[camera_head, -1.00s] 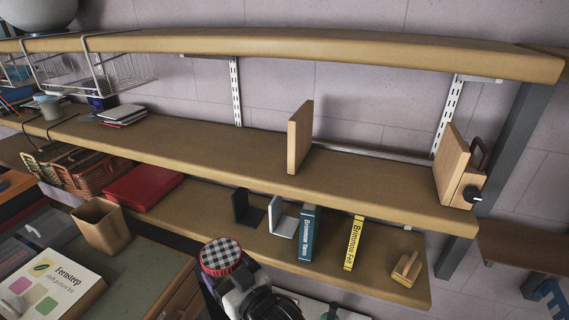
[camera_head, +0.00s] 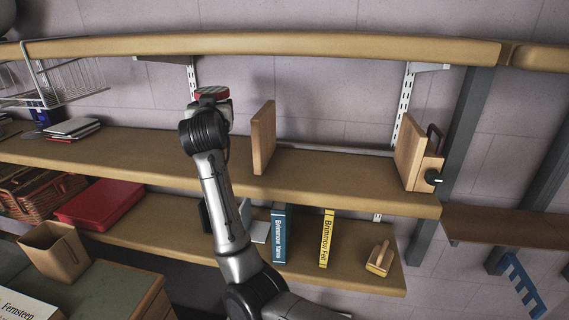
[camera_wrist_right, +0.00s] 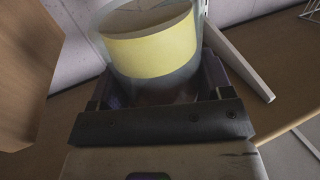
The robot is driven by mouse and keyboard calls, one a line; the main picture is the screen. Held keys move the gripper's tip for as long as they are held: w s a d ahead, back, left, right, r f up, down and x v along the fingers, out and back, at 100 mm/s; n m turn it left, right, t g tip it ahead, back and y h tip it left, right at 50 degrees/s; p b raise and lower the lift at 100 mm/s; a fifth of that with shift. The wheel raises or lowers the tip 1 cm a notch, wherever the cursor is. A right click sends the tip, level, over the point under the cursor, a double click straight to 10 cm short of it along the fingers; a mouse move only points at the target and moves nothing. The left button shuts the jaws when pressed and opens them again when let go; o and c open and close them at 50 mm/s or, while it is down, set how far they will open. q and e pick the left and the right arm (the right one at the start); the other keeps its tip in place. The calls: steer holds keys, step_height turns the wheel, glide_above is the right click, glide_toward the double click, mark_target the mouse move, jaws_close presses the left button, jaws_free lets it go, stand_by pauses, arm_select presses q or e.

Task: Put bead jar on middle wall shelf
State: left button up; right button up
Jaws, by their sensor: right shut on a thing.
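The bead jar's red lid (camera_head: 212,93) shows at the top of my right arm in the head view. In the right wrist view the jar (camera_wrist_right: 155,50) is a clear cylinder with a pale yellow band. My right gripper (camera_wrist_right: 155,90) is shut on it; in the head view my wrist hides most of the fingers and jar. The middle wall shelf (camera_head: 330,182) runs across behind the arm. The jar appears above this shelf, left of an upright wooden board; contact with the shelf cannot be seen. My left gripper is not in view.
The upright wooden board (camera_head: 263,137) stands right of the jar. The upper shelf (camera_head: 300,48) runs overhead. A wooden block with a dark handle (camera_head: 418,155) stands at the middle shelf's right end. Bare shelf lies between them. Notebooks (camera_head: 72,128) lie left.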

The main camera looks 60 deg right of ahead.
steer(key=shift+s+d+r, duration=0.15)
steer(key=shift+d+r, duration=0.3)
steer(key=shift+w+a+f+p, duration=0.85)
steer(key=shift+w+a+f, duration=0.2)
steer(key=shift+w+f, duration=0.7)
steer(key=shift+w+a+f+p, duration=0.8)
steer(key=shift+w+a+f, duration=0.3)
steer(key=shift+w+f, duration=0.6)
steer(key=shift+w+a+f+p, duration=0.95)
steer(key=shift+w+f, duration=0.5)
steer(key=shift+f, duration=0.6)
steer(key=shift+f+b, duration=0.1)
steer(key=shift+b, duration=0.2)
steer(key=o, duration=0.6)
steer(key=shift+f, duration=0.1)
steer(key=o, duration=0.4)
steer(key=shift+o, duration=0.2)
